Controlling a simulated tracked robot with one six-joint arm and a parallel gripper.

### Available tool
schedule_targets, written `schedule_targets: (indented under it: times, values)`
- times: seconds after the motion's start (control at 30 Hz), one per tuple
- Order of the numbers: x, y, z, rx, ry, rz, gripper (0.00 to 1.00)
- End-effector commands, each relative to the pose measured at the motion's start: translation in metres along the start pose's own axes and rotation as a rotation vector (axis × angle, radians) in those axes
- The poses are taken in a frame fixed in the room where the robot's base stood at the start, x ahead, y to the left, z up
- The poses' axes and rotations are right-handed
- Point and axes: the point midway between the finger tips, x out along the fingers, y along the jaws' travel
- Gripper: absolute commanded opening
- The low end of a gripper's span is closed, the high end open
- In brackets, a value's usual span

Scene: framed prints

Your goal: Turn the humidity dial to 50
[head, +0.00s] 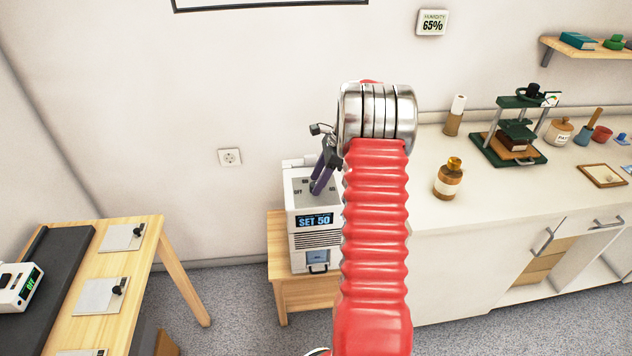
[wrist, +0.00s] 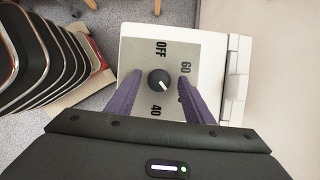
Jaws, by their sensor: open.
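The humidity dial (wrist: 159,80) is a round dark knob with a light pointer mark, on the grey top plate of a white humidifier (head: 316,241). The plate carries the marks OFF, 60 and 40. The pointer mark appears to face lower right in the wrist view, between 60 and 40. The display (head: 314,220) on the front reads SET 50. My gripper (head: 315,188) points down at the top plate. In the wrist view its two purple fingers stand open on either side of the dial, with gaps visible. The dial is hard to see in the head view.
The humidifier stands on a small wooden table (head: 277,235). A white counter (head: 455,215) with a green press (head: 515,130) and a brown bottle (head: 448,180) is on the right. A wooden bench (head: 140,250) is at left.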

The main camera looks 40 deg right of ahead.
Motion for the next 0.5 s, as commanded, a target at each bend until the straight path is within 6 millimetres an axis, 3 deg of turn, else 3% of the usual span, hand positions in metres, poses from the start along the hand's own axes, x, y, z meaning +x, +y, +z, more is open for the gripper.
schedule_targets:
  times: [0.37, 0.5]
  values:
    - [0.0048, 0.0001, 0.0002, 0.000, 0.000, 0.000, 0.46]
    - [0.0047, 0.0000, 0.0001, 0.000, 0.000, 0.000, 0.37]
